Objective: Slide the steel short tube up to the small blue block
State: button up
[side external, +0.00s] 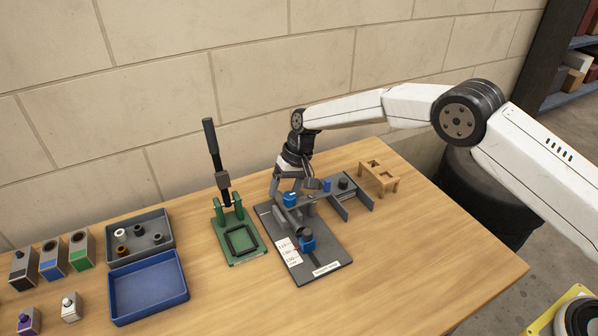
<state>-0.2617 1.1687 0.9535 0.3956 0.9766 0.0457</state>
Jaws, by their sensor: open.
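My gripper (291,190) is open and points down over the back of a dark grey fixture plate (325,250). A small round blue part (290,199) shows just below and between its fingers; I cannot tell whether they touch it. A small blue block (308,244) sits near the middle of the plate, with a dark grey round piece (304,232) at its upper left. I cannot tell whether that piece is the steel short tube. Another blue part (327,185) and a dark cylinder (343,183) stand behind the plate, right of my gripper.
A green lever press (246,258) stands close left of the plate. A grey tray (113,238) with several small rings and a blue tray (148,287) are further left. A wooden stand (379,177) is at the back right. The table's front right is clear.

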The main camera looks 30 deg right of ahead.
jog(key=d+v, duration=0.1)
jog(key=v, duration=0.5)
jog(key=s+d+r+t+h, duration=0.1)
jog(key=s+d+r, duration=0.1)
jog(key=s+d, duration=0.6)
jog(key=s+d+r+t+h, duration=0.1)
jog(key=s+d+r+h, duration=0.1)
jog(key=s+d, duration=0.5)
jog(key=shift+s+d+r, duration=0.4)
jog(key=shift+s+r, duration=0.1)
jog(key=shift+s, duration=2.4)
jog(key=s+d, duration=0.2)
jog(key=s, duration=0.8)
jog(key=shift+d+f+t+h, duration=0.3)
jog(key=shift+d+f+h, duration=0.1)
jog(key=shift+f, duration=0.05)
jog(key=shift+w, duration=0.1)
